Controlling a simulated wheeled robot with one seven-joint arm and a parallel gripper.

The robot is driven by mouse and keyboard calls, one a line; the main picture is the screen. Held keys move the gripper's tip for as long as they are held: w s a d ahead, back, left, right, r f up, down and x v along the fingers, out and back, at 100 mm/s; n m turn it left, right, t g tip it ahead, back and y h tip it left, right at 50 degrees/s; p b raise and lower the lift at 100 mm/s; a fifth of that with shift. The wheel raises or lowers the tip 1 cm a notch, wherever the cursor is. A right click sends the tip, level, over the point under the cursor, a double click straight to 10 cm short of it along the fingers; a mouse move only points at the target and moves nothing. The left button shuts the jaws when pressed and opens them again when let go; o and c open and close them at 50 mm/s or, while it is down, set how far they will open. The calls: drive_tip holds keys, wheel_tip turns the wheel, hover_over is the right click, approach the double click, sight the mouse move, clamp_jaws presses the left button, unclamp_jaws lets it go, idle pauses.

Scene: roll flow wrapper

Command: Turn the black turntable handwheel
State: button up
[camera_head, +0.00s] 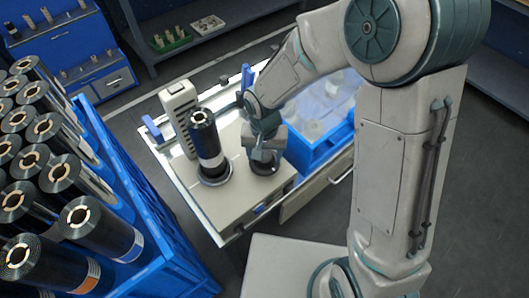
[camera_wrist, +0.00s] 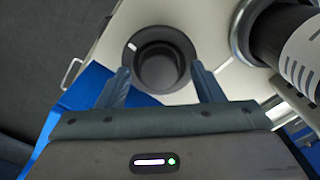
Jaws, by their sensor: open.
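The black turntable handwheel (camera_head: 263,168) sits on the top of the beige machine, right of an upright black film roll (camera_head: 206,145). My gripper hides part of it in the head view. In the wrist view it is a dark round knob (camera_wrist: 158,68) on a wider grey-black disc. My gripper (camera_head: 262,158) points down above the handwheel. In the wrist view my open fingers (camera_wrist: 160,67) lie on the left and right of the knob, with gaps on both sides. I cannot tell whether the fingertips are down at the knob's height.
The film roll stands close by, at the upper right in the wrist view (camera_wrist: 300,50). A blue bin (camera_head: 315,155) with clear contents is right of the handwheel. A blue crate (camera_head: 150,235) full of black rolls is at left. A beige upright unit (camera_head: 180,110) stands behind the roll.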

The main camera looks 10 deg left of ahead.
drive_tip(key=shift+f, duration=0.15)
drive_tip(key=shift+c, duration=0.3)
drive_tip(key=c, duration=0.9)
drive_tip(key=shift+n, duration=0.3)
drive_tip(key=n, duration=0.4)
drive_tip(key=shift+n+b, duration=0.3)
drive_tip(key=shift+n, duration=2.6)
drive_tip(key=shift+w, duration=0.1)
